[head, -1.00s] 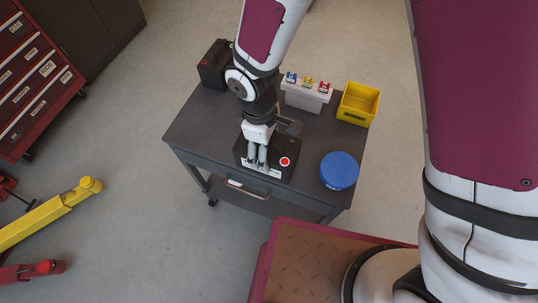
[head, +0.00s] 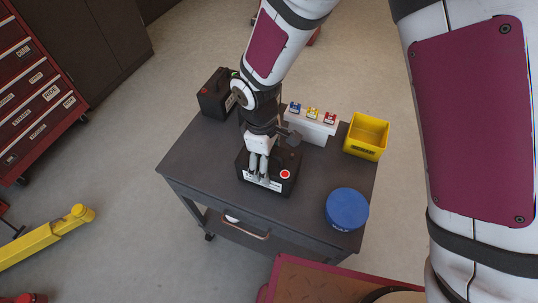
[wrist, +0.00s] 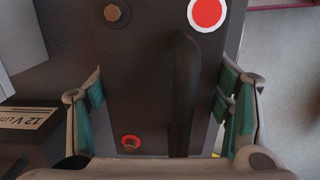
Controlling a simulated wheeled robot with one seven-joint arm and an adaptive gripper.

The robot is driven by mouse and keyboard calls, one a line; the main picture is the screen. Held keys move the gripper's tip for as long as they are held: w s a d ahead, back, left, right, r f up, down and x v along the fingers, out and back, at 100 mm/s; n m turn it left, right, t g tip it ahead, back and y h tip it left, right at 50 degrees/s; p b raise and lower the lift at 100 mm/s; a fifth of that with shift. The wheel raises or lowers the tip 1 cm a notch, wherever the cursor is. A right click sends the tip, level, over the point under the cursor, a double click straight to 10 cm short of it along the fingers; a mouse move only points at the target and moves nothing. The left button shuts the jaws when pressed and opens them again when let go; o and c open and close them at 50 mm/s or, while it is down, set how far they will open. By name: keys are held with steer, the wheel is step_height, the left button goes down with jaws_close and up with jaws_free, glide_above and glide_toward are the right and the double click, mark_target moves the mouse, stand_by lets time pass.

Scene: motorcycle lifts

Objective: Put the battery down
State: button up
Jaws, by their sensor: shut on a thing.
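The battery is a dark box (head: 243,166) with a red round sticker and a pale front label. In the head view it is over the front middle of the grey cart (head: 313,178); I cannot tell whether it touches the top. My gripper (head: 262,171) is above and around it. In the wrist view the battery (wrist: 150,70) lies between my gripper's two fingers (wrist: 160,112), which are shut on its sides. Its black handle, a plain bolt terminal and a red-ringed terminal show. Its underside is hidden.
Another black box (head: 213,98) stands at the back left of the cart. A white rack (head: 311,128) with small coloured items, a yellow bin (head: 366,136) and a blue round tub (head: 347,208) line the back and right. Bare top shows at the left and front.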

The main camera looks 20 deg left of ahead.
steer(key=shift+f, duration=0.15)
steer(key=o, duration=1.9)
steer(key=shift+o, duration=0.2)
step_height(320, 180, up, 12)
steer(key=a, duration=0.1)
steer(key=shift+w, duration=0.1)
